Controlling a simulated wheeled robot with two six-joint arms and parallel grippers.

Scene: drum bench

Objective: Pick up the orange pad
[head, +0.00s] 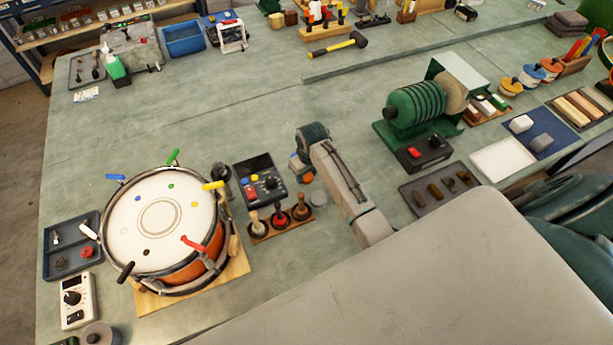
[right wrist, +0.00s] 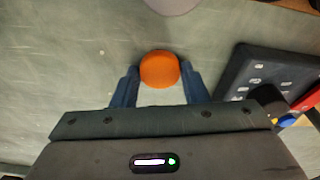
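The orange pad (right wrist: 159,69) is a small round disc near the middle of the right wrist view. My right gripper (right wrist: 159,76) has its two blue fingers on either side of the pad, with a narrow gap showing at each side, so it looks open around it. In the head view my right gripper (head: 302,171) points down at the bench beside the black button box, and only a sliver of orange shows there. Most of the pad is hidden by the gripper in that view. My left gripper is not in view.
A black button box (head: 260,180) stands close to the left of the gripper. A wooden rack with several knobbed tools (head: 280,218) and a grey disc (head: 318,198) are just in front. The drum (head: 158,217) is further left, a green machine (head: 418,105) right. Bench behind is clear.

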